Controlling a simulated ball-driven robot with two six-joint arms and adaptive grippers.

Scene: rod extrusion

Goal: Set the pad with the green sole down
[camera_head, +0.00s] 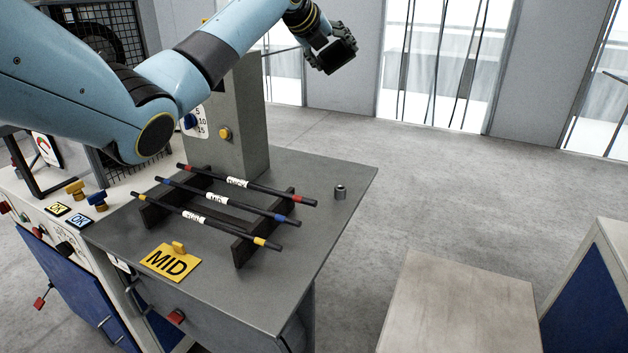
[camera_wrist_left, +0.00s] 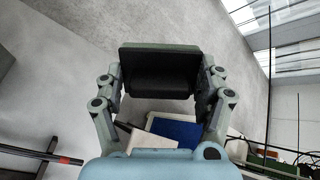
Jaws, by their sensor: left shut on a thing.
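My left gripper (camera_head: 322,47) is raised high beyond the grey table, well above the floor. It is shut on a dark block, the pad (camera_head: 336,55). In the left wrist view the pad (camera_wrist_left: 160,80) sits between the two fingers of my left gripper (camera_wrist_left: 160,92). A dull green edge runs along its far side there. The pad hangs in the air and touches no surface that I can see. My right gripper is in neither view.
A grey post (camera_head: 235,120) stands behind. A pale, bare tabletop (camera_head: 460,305) lies at lower right.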

